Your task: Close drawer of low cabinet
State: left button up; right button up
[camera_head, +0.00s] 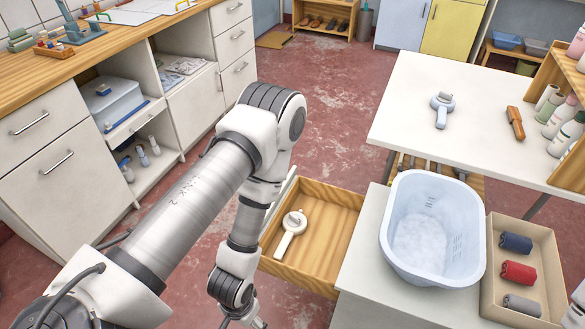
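The low cabinet (366,262) is white and stands at the lower middle, with a basin and a box on its top. Its wooden drawer (338,215) is pulled well out to the left. A white handled tool (291,235) lies inside the drawer. A narrow strip of the white drawer front shows at the far left corner; my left arm hides most of it. My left gripper (257,322) is at the bottom edge, beside the near left corner of the drawer, and is partly cut off. I cannot tell if its fingers are open. My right gripper is not in view.
A pale blue basin (397,237) and a tan box (488,285) with several rolls stand on the cabinet. A white table (410,105) is behind it. A long counter (150,35) runs along the left. Red floor (320,130) lies clear between.

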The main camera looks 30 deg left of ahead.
aim_at(313, 260)
jog(key=j, duration=0.55)
jog(key=k+j+z, duration=0.15)
jog(key=j, duration=1)
jog(key=k+j+z, duration=0.15)
jog(key=j, duration=0.95)
jog(key=i+j+z, duration=0.5)
jog(key=i+j, duration=0.25)
jog(key=j+z, duration=0.45)
jog(key=z, duration=0.3)
jog(key=k, duration=0.05)
